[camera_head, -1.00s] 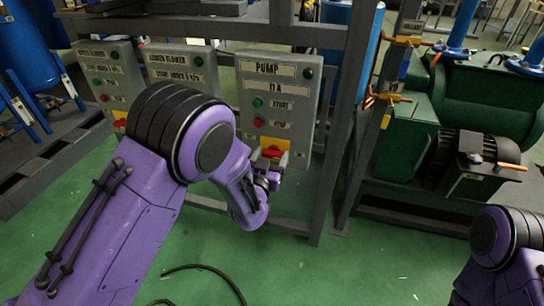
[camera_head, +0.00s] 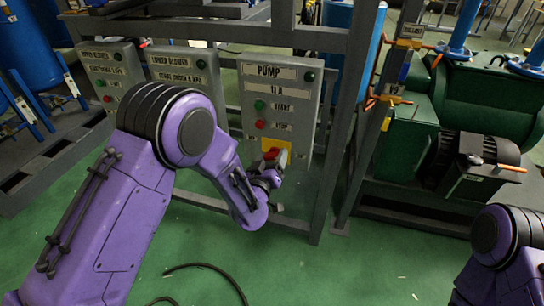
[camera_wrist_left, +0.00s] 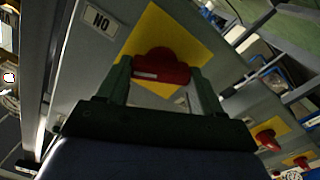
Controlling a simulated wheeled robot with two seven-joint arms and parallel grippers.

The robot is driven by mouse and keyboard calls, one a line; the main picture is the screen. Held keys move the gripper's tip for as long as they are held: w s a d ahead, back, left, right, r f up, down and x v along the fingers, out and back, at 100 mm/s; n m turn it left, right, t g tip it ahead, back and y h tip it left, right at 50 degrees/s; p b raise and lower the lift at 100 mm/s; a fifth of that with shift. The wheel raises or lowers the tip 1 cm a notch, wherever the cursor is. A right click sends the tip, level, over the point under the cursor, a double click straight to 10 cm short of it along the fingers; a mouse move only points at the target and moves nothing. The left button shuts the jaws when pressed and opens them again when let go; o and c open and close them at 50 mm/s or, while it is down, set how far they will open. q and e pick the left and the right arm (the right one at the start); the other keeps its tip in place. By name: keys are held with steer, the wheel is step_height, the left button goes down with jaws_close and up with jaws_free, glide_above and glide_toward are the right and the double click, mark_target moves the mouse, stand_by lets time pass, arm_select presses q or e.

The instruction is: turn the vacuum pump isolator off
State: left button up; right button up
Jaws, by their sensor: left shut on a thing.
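The pump panel (camera_head: 284,75) is a grey box labelled PUMP with a green and a red button. Below them, the isolator is a red knob (camera_head: 270,154) on a yellow plate (camera_head: 269,143). My left gripper (camera_head: 275,159) is at the knob, partly hidden by my wrist. In the left wrist view, the fingers (camera_wrist_left: 163,76) are shut on the red knob (camera_wrist_left: 162,66), one on each side. The knob lies diagonal to the edges of the yellow plate (camera_wrist_left: 152,27). A label (camera_wrist_left: 100,19) beside the plate appears upside down. My right gripper is out of frame.
Two similar grey panels (camera_head: 184,72) stand left of the pump panel on the same frame. A steel post (camera_head: 340,140) rises right of it. Green pump machinery (camera_head: 484,105) stands further right. A dark hose (camera_head: 205,266) lies on the open green floor.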

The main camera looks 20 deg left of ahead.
arm_select(q)
steer(key=n, duration=0.3)
steer(key=shift+a+n, duration=0.1)
steer(key=shift+n, duration=0.3)
steer(key=n, duration=0.2)
steer(key=shift+f+n+p, duration=0.1)
steer(key=shift+n+p, duration=0.25)
steer(key=shift+n, duration=0.05)
steer(key=n, duration=0.6)
steer(key=shift+f, duration=0.15)
steer(key=o, duration=1)
steer(key=shift+o, duration=0.2)
steer(key=s, duration=1)
steer(key=shift+s, duration=0.3)
